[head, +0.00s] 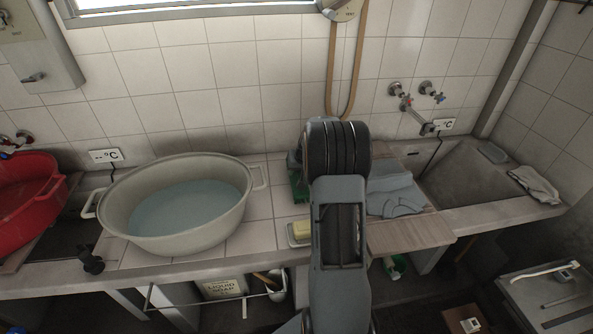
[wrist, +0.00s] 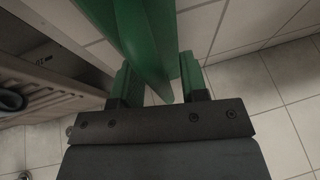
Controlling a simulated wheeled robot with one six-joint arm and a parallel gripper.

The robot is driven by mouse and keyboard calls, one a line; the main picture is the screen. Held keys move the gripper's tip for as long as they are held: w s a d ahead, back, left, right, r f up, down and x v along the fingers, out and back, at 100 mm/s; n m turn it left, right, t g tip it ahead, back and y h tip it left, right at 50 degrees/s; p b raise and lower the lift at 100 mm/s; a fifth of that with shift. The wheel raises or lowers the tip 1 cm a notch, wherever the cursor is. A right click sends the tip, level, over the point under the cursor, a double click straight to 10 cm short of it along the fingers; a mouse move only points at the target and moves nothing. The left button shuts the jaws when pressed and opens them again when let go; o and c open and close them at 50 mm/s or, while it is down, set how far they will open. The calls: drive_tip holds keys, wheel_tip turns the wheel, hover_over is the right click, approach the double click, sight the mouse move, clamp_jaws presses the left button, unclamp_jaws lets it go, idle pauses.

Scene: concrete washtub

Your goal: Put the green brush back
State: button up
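A green thing, which I take to be the green brush (wrist: 150,38), fills the top middle of the wrist view. Its narrow end runs down between the two fingers of my gripper (wrist: 160,78), which appear to be closed on it. Its far part leaves the top of the picture, so no bristles show. In the head view my arm hides most of the gripper at the back of the counter. A bit of green (head: 299,188) shows just left of the arm; I cannot tell whether it is the brush.
A large basin of water (head: 188,240) stands left on the tiled counter (head: 262,236). Yellow soap (head: 303,229) on a dish lies close left of my arm. Grey cloth (head: 397,197) lies right of it, before the concrete sink (head: 462,182). A red tub (head: 25,195) is far left.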

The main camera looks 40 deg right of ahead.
drive_tip(key=shift+r+p, duration=0.3)
drive_tip(key=shift+p, duration=0.05)
drive_tip(key=v, duration=1.1)
drive_tip(key=s+a+r+n, duration=0.1)
drive_tip(key=s+a, duration=0.1)
drive_tip(key=a, duration=0.3)
drive_tip(key=s+a+r+n+g, duration=0.1)
drive_tip(key=s+a, duration=0.1)
drive_tip(key=a, duration=0.4)
drive_tip(key=s+a+r+n, duration=0.1)
drive_tip(key=s+a, duration=0.2)
drive_tip(key=a, duration=0.2)
drive_tip(key=s+a+f+n, duration=0.2)
drive_tip(key=s+a, duration=0.8)
drive_tip(key=s, duration=0.2)
drive_tip(key=shift+a+f+n+g, duration=0.2)
drive_tip(key=shift+f+n+g, duration=0.1)
drive_tip(key=shift+g, duration=0.1)
drive_tip(key=p+v, duration=0.2)
drive_tip(key=w+p+v, duration=0.1)
drive_tip(key=p+v, duration=0.1)
drive_tip(key=v, duration=0.1)
drive_tip(key=shift+r, duration=0.45)
